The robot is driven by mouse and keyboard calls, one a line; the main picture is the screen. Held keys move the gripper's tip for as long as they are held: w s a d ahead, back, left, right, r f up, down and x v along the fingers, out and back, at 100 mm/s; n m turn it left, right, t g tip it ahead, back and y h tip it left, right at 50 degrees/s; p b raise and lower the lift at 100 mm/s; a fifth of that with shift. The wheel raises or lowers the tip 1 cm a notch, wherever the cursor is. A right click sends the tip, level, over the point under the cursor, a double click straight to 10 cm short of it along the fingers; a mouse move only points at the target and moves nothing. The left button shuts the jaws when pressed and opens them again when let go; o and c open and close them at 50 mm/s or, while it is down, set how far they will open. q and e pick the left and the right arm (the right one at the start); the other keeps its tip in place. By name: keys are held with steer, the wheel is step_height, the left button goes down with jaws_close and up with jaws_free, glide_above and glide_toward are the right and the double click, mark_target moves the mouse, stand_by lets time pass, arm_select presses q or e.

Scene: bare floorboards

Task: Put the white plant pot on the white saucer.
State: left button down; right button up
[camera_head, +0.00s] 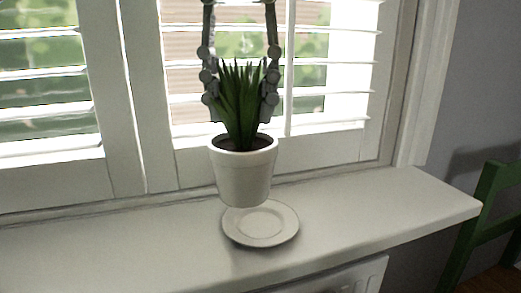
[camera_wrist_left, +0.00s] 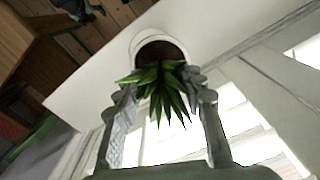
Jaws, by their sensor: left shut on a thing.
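The white plant pot (camera_head: 243,178) holds a spiky green plant (camera_head: 240,105) and is upright. In the head view it appears above the white saucer (camera_head: 261,224), overlapping the saucer's back left part; a gap under it is hard to judge. My left gripper (camera_head: 240,99) reaches down from above and is shut on the plant's leaves, one finger on each side. In the left wrist view the gripper (camera_wrist_left: 162,88) has the leaves between its fingers, with the pot (camera_wrist_left: 150,37) beyond them. The saucer is hidden there. My right gripper is not in view.
The saucer stands on a white windowsill (camera_head: 120,250), clear to the left and right. Shuttered windows (camera_head: 320,90) rise behind it. A green chair (camera_head: 485,200) stands at the right, and a white unit (camera_head: 340,280) is below the sill's front edge.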

mark_target(260, 136)
arm_select(q)
steer(key=shift+w+d+f, duration=0.4)
steer(key=shift+d, duration=0.15)
steer(key=shift+w+d+f, duration=0.35)
steer(key=shift+d, duration=0.2)
steer(key=shift+f+b, duration=0.55)
steer(key=shift+f, duration=1.4)
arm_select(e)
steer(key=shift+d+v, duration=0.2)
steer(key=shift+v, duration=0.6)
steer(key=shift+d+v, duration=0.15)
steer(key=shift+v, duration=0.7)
arm_select(q)
steer(key=shift+f, duration=0.1)
steer(key=c, duration=1)
jaws_free()
steer(key=shift+o, duration=0.2)
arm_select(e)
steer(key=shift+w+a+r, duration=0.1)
